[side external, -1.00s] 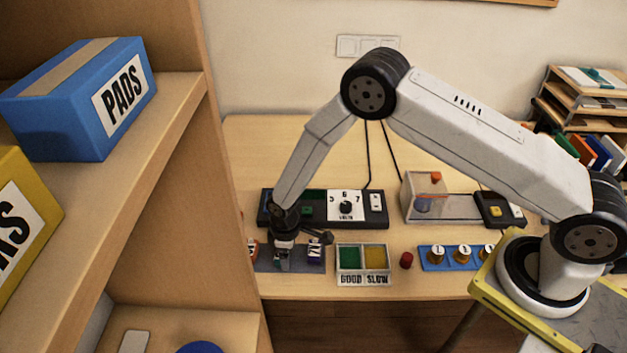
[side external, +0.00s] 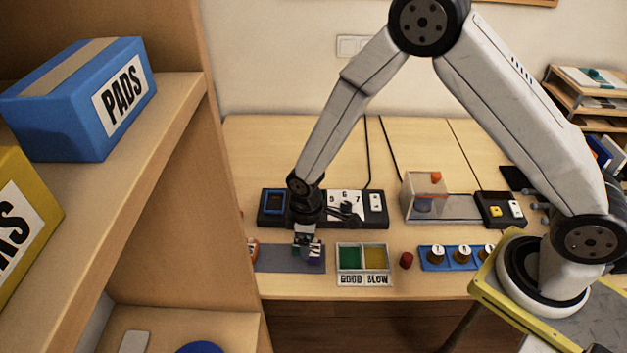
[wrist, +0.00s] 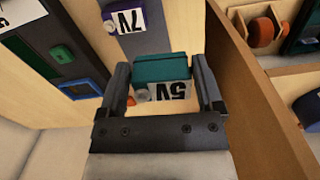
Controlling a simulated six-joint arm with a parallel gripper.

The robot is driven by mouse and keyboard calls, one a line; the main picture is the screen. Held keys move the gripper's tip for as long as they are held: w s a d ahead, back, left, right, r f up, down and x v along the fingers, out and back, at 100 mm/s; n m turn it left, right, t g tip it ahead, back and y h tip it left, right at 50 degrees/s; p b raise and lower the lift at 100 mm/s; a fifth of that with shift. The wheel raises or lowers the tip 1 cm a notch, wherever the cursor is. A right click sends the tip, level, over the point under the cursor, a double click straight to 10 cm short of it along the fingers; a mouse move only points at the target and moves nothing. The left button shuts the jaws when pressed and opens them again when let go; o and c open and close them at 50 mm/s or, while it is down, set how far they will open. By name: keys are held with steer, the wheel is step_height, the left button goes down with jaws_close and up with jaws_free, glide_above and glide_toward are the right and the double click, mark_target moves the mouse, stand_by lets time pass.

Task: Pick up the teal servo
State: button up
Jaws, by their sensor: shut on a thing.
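The teal servo (wrist: 160,67), with a white label reading "5V", sits between the two fingers of my gripper (wrist: 161,82) in the wrist view. The gripper is shut on it. In the side view my gripper (side external: 305,240) points down over the right part of the grey mat (side external: 275,259), and only a small teal patch of the servo (side external: 296,250) shows beside the fingers. A purple servo (side external: 316,252) stands close by at the mat's right end; its "7V" label shows in the wrist view (wrist: 128,18).
A tray (side external: 363,280) with green and yellow compartments, labelled GOOD and SLOW, is right of the mat. A dark test panel (side external: 375,222) with a dial lies behind. A red cylinder (side external: 406,260) and blue peg block (side external: 430,264) stand further right. A shelf wall (side external: 185,220) is left.

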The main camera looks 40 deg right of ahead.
steer(key=s+d+r, duration=0.2)
steer(key=s+r, duration=0.1)
steer(key=s, duration=0.5)
steer(key=shift+r, duration=0.25)
steer(key=shift+w, duration=0.15)
stand_by(0.3)
